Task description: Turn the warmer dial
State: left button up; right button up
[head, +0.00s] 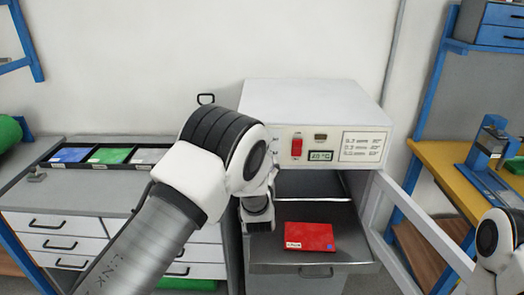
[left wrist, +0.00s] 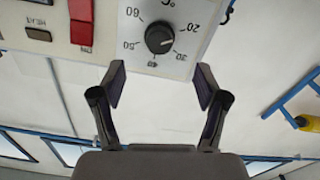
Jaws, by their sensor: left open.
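The warmer (head: 315,95) is a white box with a control panel on its front. Its dial (left wrist: 159,37) is a round black knob on a pale °C scale, and shows in the left wrist view, which appears upside down. A small light mark is on the knob; its exact setting is hard to read. My left gripper (left wrist: 161,83) is open and empty, with its fingertips apart on either side below the dial in that view, not touching it. In the head view my left arm hides the dial and the fingers. My right gripper is not in view.
Trays with coloured sheets (head: 110,155) stand on the left counter. A yellow bench (head: 450,165) is at right.

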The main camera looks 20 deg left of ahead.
pick_arm(q)
jog(key=p+x, duration=0.1)
jog(key=x, duration=0.6)
jog(key=shift+f, duration=0.25)
jog(key=shift+w, duration=0.1)
jog(key=c, duration=1.2)
